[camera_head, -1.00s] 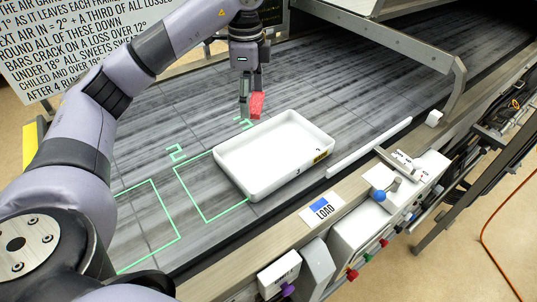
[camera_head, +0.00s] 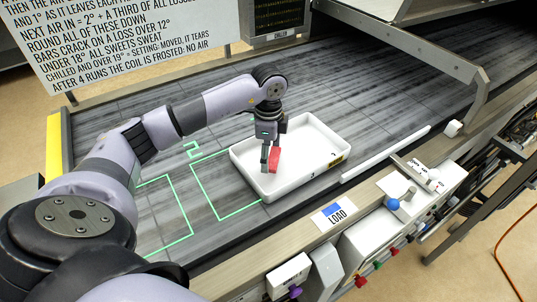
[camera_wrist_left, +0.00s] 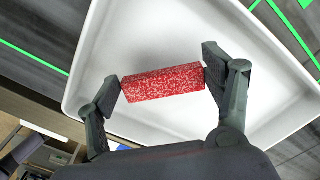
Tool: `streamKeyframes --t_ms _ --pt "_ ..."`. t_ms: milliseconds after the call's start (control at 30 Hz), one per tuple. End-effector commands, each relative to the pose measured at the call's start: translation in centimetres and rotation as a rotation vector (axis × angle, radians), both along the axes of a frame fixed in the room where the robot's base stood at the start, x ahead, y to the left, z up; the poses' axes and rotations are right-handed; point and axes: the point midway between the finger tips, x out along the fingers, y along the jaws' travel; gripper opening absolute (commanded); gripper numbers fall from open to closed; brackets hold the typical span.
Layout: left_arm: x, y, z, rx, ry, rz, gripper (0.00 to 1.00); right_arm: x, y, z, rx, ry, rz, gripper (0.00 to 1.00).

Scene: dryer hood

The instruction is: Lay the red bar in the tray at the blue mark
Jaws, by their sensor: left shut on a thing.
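The red bar (camera_head: 274,160), speckled with white, is held in my left gripper (camera_head: 269,166). In the left wrist view the bar (camera_wrist_left: 165,84) lies crosswise between both fingertips of the gripper (camera_wrist_left: 162,85), which touch its ends. The white tray (camera_head: 318,150) stands on the grey belt, and its floor shows behind the bar in the left wrist view (camera_wrist_left: 95,62). The bar is over the tray's left part; I cannot tell whether it touches the floor. A card reading LOAD with a blue mark (camera_head: 334,210) is on the front ledge beside the tray. My right gripper is not in view.
Green outlines (camera_head: 206,185) mark the belt left of the tray. A white rail (camera_head: 385,154) lies right of it. A control panel with a blue knob (camera_head: 392,203) is at the front, and a metal hood frame (camera_head: 440,60) stands at the back right.

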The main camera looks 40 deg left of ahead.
Motion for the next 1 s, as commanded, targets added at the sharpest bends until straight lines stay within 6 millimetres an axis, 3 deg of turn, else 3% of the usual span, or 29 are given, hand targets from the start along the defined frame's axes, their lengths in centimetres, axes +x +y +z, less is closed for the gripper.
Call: streamKeyframes --t_ms 167,533,567,833,1000 --pt "0.0 0.0 -1.7 0.0 -0.001 0.0 0.47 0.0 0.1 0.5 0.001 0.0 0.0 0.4" --pt "0.0 0.0 -2.2 0.0 -0.001 -0.001 0.47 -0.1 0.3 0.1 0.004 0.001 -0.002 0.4" --pt "0.0 0.0 -2.1 0.0 -0.001 -0.001 0.76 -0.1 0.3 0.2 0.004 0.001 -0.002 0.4" --pt "0.0 0.0 -2.1 -0.001 0.0 -0.001 0.94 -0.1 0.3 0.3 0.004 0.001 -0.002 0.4" --pt "0.0 0.0 -2.1 -0.001 0.0 -0.001 0.94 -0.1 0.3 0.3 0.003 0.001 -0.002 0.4"
